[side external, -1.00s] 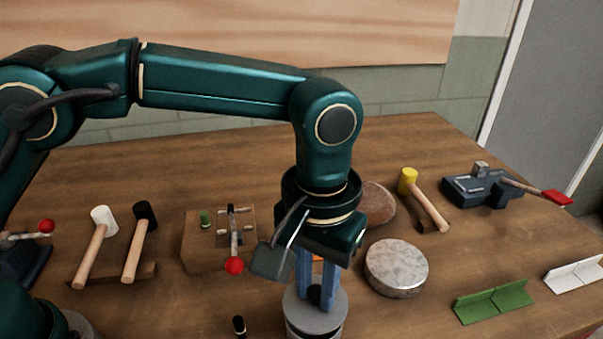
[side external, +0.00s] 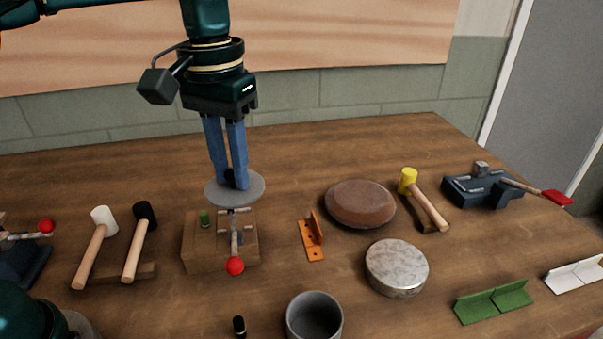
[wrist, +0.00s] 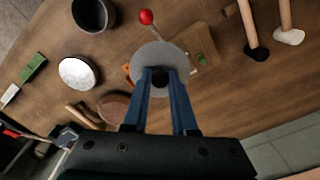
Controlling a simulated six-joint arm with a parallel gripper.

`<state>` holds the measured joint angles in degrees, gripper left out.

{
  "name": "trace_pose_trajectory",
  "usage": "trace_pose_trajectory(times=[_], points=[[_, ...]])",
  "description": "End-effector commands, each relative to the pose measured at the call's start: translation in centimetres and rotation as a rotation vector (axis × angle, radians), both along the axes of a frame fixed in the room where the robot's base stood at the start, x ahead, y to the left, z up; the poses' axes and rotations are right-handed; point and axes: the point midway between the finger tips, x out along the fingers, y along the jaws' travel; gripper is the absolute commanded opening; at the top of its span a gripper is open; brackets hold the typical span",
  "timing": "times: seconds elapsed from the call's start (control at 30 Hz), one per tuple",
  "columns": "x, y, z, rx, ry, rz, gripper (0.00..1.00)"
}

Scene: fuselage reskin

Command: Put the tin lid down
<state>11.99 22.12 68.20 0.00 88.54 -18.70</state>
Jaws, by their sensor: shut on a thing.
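The tin lid (side external: 252,190) is a flat grey disc with a black knob on top. My gripper (side external: 231,180), with blue fingers, is shut on the knob and holds the lid level in the air, above or behind the wooden block with the red-balled lever. In the wrist view the lid (wrist: 151,58) is between the fingertips of my gripper (wrist: 159,80) and hides part of the block and the orange bracket. The grey tin (side external: 315,316) stands open at the front of the table, and it also shows in the wrist view (wrist: 93,14).
The wooden block with a clamp (side external: 198,250) is near the lid. An orange bracket (side external: 313,238), brown disc (side external: 360,204), round metal block (side external: 396,266) and yellow mallet (side external: 422,198) lie to the right. Two mallets (side external: 93,254) lie left. Table behind is clear.

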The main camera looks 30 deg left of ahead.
Motion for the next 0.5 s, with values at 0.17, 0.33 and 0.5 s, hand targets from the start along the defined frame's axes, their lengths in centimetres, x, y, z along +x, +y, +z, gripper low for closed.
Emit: trace_pose_trajectory(times=[0.17, 0.33, 0.5], points=[[-1.1, 6.1, 0.4, 0.003, -0.003, 0.081, 0.00], [-3.2, 9.9, -0.2, 0.005, 0.007, 0.041, 0.00], [-4.2, 10.3, -1.2, 0.005, 0.024, -0.077, 0.00]])
